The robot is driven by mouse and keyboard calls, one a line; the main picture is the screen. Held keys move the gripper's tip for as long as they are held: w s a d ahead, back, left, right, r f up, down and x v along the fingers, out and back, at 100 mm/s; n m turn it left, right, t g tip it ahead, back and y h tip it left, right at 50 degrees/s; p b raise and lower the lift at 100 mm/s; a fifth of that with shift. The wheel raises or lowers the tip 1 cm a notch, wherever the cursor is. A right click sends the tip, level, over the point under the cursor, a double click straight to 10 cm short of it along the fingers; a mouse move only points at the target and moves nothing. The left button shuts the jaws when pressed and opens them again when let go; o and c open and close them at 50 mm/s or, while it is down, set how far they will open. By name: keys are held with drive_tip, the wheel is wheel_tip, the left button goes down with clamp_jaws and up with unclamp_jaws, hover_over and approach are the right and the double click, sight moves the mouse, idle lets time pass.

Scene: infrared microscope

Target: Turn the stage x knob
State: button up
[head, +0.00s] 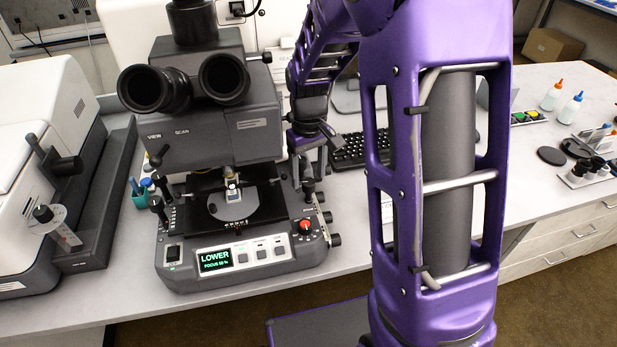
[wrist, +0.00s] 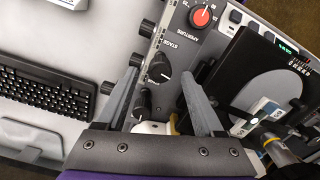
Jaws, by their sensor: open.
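The infrared microscope (head: 240,255) stands on the bench, its lit display reading LOWER. On its right control panel, a black knob (wrist: 158,68) with a white pointer line sits by the STAGE lettering in the wrist view. A second black knob (wrist: 141,103) is nearer my gripper's palm. Which one is the x knob I cannot read. My gripper (wrist: 157,73) is open, its two grey fingers on either side of these knobs. Contact cannot be told. In the head view my gripper (head: 310,172) is over the microscope's right side, with the knobs partly hidden.
A red-capped knob (wrist: 201,16) lies just beyond the fingers. Dark side knobs (head: 334,240) stick out from the microscope's right edge. The dark stage plate (wrist: 245,75) is close to the right finger. A keyboard (wrist: 45,92) lies to the left in the wrist view.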

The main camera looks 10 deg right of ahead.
drive_tip(key=shift+f, duration=0.65)
clamp_jaws()
